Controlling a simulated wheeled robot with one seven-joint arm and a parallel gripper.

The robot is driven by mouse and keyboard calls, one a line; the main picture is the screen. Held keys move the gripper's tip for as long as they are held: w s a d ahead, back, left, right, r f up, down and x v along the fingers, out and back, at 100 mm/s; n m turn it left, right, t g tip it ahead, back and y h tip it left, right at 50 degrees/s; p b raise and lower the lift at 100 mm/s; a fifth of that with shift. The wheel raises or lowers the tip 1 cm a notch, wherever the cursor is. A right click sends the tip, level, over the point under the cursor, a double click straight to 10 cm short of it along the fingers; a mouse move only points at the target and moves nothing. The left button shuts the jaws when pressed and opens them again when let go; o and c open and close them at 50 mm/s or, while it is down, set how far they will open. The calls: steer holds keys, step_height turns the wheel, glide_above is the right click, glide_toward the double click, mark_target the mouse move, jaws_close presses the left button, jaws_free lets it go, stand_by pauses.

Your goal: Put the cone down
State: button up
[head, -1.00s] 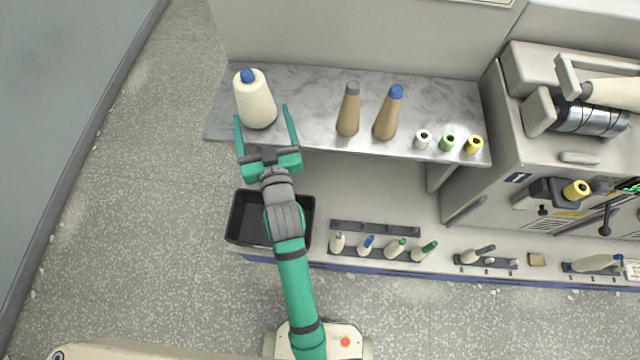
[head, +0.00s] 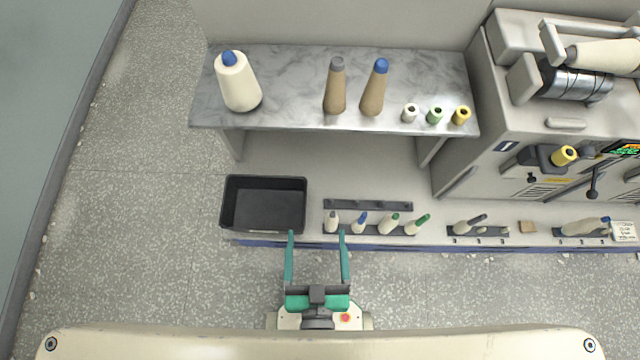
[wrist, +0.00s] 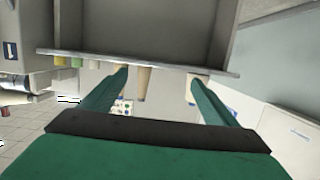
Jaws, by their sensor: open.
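The cone (head: 238,84), cream with a blue tip, stands upright at the left end of the grey marbled shelf (head: 290,75). My gripper (head: 317,234) is open and empty. It is drawn back low in front of my base, well apart from the cone and the shelf. In the wrist view my two green fingers (wrist: 158,82) are spread with nothing between them in contact. The shelf edge (wrist: 150,62) crosses that view.
Two brown cones (head: 335,88) (head: 374,88) and several small bobbins (head: 435,116) stand on the shelf. A black tray (head: 263,179) lies below it, left of a row of small bobbins (head: 388,224). A machine (head: 540,120) is at right. The left floor is clear.

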steer(key=shift+s+d+r, duration=0.15)
steer(key=shift+s, duration=0.4)
steer(key=shift+s+d+r, duration=0.1)
steer(key=shift+s+d, duration=0.05)
steer(key=shift+s, duration=0.4)
steer(key=shift+s+d+r, duration=0.15)
steer(key=shift+s, duration=0.4)
